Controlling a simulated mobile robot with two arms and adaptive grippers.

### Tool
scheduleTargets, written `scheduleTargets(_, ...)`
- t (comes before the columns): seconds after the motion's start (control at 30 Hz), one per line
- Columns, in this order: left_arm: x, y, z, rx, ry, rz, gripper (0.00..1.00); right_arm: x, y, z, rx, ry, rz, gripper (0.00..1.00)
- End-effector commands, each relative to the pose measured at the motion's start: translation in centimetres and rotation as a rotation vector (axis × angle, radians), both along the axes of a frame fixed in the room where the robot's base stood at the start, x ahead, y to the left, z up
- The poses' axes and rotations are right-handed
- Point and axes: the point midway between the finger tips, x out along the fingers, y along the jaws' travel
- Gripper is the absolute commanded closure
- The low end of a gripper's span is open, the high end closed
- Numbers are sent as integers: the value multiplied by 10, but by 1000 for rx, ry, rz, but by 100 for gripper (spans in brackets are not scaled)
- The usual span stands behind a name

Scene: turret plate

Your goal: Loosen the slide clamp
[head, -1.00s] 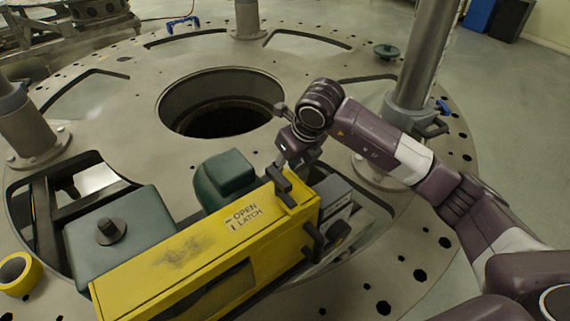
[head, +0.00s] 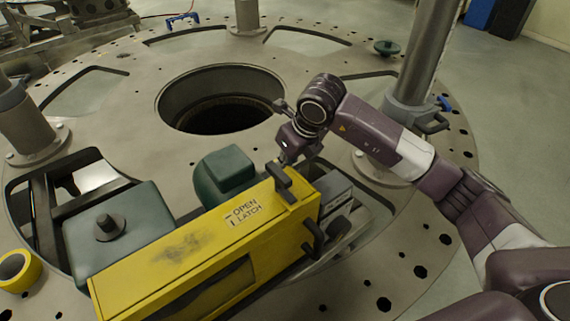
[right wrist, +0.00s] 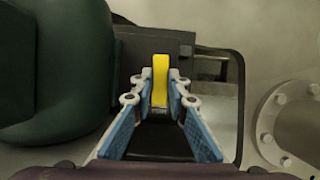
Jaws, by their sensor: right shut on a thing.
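My right gripper (right wrist: 160,95) has its blue-padded fingers closed on an upright yellow bar (right wrist: 160,80) in the right wrist view. I take this bar to be the slide clamp's handle; its base is partly hidden. In the head view my right gripper (head: 287,158) is just behind the far right end of the yellow housing (head: 180,262), which is marked OPEN LATCH. The bar and the fingertips are hard to make out there. A black latch handle (head: 280,180) stands on the housing's top near the gripper. My left gripper is not in view.
A dark green rounded body (head: 224,178) stands close left of my right gripper. Grey posts (head: 425,55) rise from the round plate (head: 110,105). A large round hole (head: 222,100) lies behind. Open plate surface lies between the hole and the housing.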

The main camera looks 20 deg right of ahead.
Motion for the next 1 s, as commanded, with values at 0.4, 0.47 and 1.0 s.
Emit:
scheduleTargets(0.4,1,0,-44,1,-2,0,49,3,-3,-4,0,-5,298,100)
scheduleTargets(0.47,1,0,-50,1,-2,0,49,3,-3,-4,0,-6,356,100)
scheduleTargets(1.0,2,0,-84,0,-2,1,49,6,-4,-1,3,-4,868,100)
